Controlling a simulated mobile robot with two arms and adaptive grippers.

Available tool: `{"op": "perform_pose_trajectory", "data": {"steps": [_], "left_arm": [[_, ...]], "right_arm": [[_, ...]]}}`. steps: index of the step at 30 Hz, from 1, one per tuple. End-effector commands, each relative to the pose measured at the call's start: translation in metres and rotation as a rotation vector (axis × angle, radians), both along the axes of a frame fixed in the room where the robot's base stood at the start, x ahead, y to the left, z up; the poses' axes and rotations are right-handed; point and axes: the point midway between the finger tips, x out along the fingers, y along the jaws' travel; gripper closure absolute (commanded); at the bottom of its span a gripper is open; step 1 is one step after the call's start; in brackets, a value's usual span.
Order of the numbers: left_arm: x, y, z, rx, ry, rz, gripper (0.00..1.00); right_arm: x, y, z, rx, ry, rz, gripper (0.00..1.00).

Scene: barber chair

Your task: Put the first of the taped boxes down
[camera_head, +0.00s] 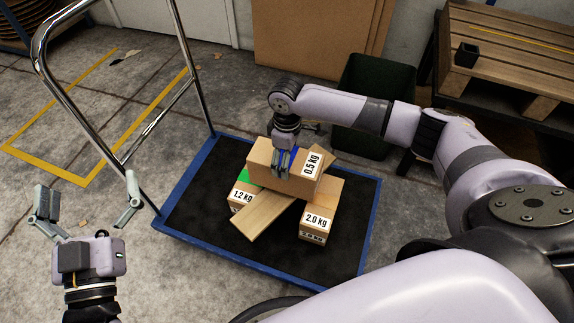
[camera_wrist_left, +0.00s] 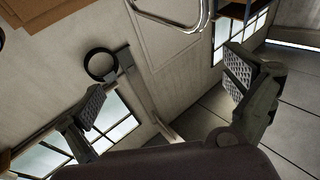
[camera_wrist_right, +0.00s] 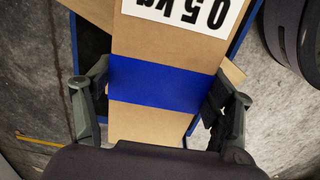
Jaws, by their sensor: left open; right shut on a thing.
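The 0.5 kg box (camera_head: 262,157) has blue tape and is in my right gripper (camera_head: 284,168). In the right wrist view the fingers stand on both sides of the box (camera_wrist_right: 140,75) at its blue band. It is over a wooden board (camera_head: 262,213) and the other boxes; I cannot tell if it touches them. The 1.2 kg box (camera_head: 240,198), with green tape, and the 2.0 kg box (camera_head: 318,210) are on the blue-edged cart (camera_head: 190,228). The board lies slanted between them. My left gripper (camera_head: 88,205) is open and empty, left of the cart.
The cart's chrome handle (camera_head: 112,160) rises at its left. A dark green bin (camera_head: 372,95) stands behind the cart, and a wooden pallet (camera_head: 510,50) at the back right. Bare dark deck shows around the boxes. Yellow lines mark the floor at left.

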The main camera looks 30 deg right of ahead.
Motion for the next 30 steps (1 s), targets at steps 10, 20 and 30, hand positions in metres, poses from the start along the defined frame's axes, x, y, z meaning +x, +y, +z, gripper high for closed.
{"op": "perform_pose_trajectory", "data": {"steps": [10, 20, 30], "left_arm": [[-0.020, -0.002, 0.047, -0.078, -0.281, -0.017, 0.00], [-0.022, -0.002, 0.052, -0.084, -0.300, -0.017, 0.00], [-0.020, -0.002, 0.048, -0.079, -0.283, -0.017, 0.00]], "right_arm": [[0.000, 0.000, -0.030, 0.001, -0.001, 0.001, 0.85], [0.000, 0.000, -0.031, 0.001, -0.001, 0.001, 0.85], [0.000, 0.000, -0.034, -0.001, 0.001, 0.000, 0.08]]}}
